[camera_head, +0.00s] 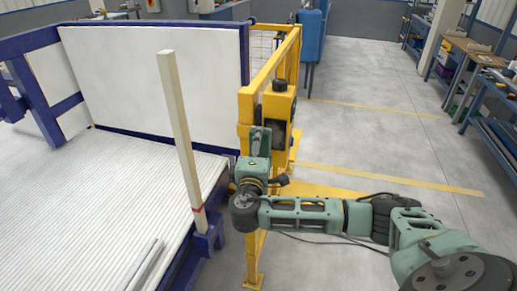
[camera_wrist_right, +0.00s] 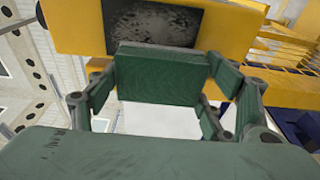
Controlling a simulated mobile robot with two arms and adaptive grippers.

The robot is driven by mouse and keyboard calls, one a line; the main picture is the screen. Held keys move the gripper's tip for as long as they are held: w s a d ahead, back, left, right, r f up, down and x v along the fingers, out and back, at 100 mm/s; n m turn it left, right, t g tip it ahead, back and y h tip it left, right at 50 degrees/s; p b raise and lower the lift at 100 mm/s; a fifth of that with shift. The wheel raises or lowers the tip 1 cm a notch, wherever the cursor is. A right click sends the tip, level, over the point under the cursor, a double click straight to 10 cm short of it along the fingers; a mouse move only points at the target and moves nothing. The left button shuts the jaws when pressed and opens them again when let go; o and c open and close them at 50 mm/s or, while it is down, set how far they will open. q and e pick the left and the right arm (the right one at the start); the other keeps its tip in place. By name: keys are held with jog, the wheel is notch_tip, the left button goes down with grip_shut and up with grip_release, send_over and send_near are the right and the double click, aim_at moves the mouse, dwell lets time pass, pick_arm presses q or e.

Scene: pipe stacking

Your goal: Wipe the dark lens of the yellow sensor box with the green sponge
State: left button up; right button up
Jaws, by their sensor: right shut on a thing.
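The yellow sensor box (camera_head: 278,104) is mounted on the yellow frame in the head view; it also fills the top of the right wrist view (camera_wrist_right: 75,27). Its dark lens (camera_wrist_right: 153,24) has pale speckles over it, and the sponge covers its lower edge in that view. My right gripper (camera_head: 260,138) is in front of the box, shut on the green sponge (camera_wrist_right: 160,75), a dark green block between its fingers. The sponge is at the lens; I cannot tell whether they touch. My left gripper is not in view.
A yellow guard frame (camera_head: 246,105) stands beside the box. A blue-framed bed with a ribbed white surface (camera_head: 80,210) lies to the left, with a pale upright post (camera_head: 178,125) at its edge. Workbenches (camera_head: 470,50) stand at the far right. The grey floor (camera_head: 375,130) between is open.

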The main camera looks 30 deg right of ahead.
jog(key=shift+w+d, duration=0.35)
jog(key=shift+d, duration=0.1)
